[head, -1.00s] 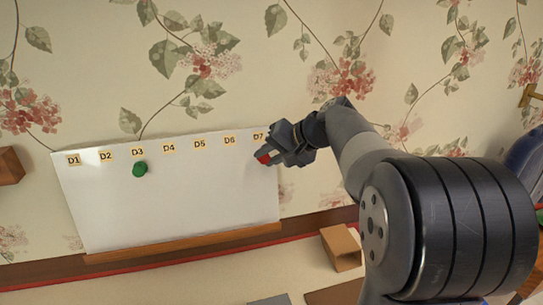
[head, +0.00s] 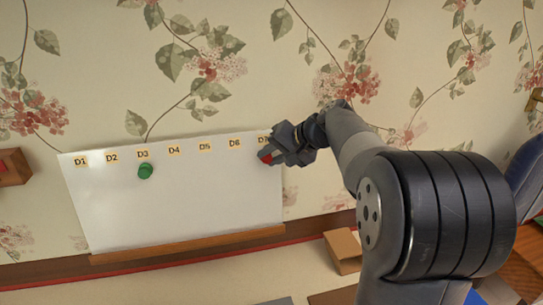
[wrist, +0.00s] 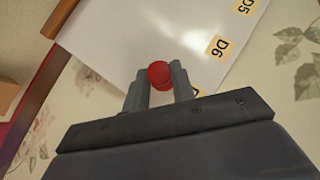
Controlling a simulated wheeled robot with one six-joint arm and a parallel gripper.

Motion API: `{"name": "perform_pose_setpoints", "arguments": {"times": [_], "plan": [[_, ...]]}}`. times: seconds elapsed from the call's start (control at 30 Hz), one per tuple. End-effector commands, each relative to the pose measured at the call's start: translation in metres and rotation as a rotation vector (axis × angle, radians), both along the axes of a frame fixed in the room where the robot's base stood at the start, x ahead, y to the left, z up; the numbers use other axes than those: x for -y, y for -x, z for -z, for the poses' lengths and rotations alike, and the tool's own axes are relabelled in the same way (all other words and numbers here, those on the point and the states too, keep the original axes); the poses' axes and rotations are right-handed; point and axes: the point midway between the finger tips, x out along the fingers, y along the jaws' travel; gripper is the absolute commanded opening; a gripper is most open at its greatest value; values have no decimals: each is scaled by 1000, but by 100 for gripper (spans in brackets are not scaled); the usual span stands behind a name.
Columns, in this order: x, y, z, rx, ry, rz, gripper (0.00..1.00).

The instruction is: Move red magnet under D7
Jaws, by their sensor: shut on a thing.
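The red magnet (wrist: 159,74) is between the fingertips of my gripper (wrist: 160,85) in the wrist view. In the head view the red magnet (head: 265,157) shows at the tip of my gripper (head: 270,158), at the right end of the whiteboard (head: 190,205), just below the D7 label (head: 263,139). The gripper partly covers that label. I cannot tell whether the magnet touches the board. The D6 label (head: 235,143) is to the left and shows in the wrist view too (wrist: 217,48).
A green magnet (head: 146,171) is on the board under the D3 label (head: 143,154). A wooden ledge (head: 190,244) runs along the board's lower edge. A cardboard box (head: 344,250) stands at lower right. A wooden box (head: 12,168) is at the far left.

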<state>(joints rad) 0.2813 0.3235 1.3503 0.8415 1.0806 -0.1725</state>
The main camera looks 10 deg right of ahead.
Motion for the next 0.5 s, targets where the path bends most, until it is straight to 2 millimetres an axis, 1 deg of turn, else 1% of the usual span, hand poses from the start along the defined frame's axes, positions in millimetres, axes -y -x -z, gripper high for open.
{"name": "perform_pose_setpoints", "arguments": {"times": [0.5], "plan": [[0,-5,1,0,0,0,3]]}}
